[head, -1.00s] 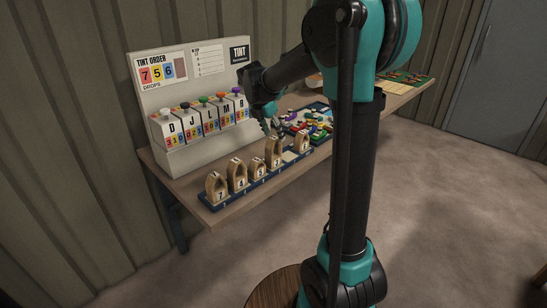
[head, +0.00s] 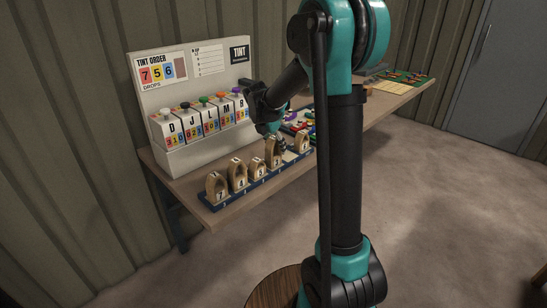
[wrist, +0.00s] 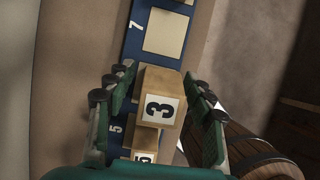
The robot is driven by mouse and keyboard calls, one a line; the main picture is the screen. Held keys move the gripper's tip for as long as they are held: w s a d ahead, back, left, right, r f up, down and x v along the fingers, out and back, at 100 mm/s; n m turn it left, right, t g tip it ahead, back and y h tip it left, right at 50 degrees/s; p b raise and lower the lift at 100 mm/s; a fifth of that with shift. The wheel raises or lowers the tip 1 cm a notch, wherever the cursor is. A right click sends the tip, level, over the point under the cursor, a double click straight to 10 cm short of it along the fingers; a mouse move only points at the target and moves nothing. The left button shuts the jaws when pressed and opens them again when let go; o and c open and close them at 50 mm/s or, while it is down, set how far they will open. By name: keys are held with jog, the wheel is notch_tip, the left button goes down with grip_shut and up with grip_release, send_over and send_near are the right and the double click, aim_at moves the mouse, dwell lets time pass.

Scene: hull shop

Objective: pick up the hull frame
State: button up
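Wooden arch-shaped hull frames stand in a row on a blue rack (head: 262,178) along the table's front edge. The hull frame marked 3 (wrist: 159,107) is in the middle of the wrist view, between the two fingers of my gripper (wrist: 163,106). Gaps show on both sides of it, so the gripper is open around it. In the head view my gripper (head: 277,142) is low over the same frame (head: 272,155) and partly hides it. Other frames are marked 7 (head: 217,188), 4 (head: 238,177) and, at the right end, 8 (head: 302,143).
An empty cream pocket (wrist: 167,34) of the rack lies beside frame 3. Another frame (wrist: 146,142) stands close on its other side, partly hidden. A white tint dispenser (head: 207,138) stands behind the row. Colourful small parts (head: 298,120) lie behind the right end.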

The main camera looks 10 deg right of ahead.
grip_shut()
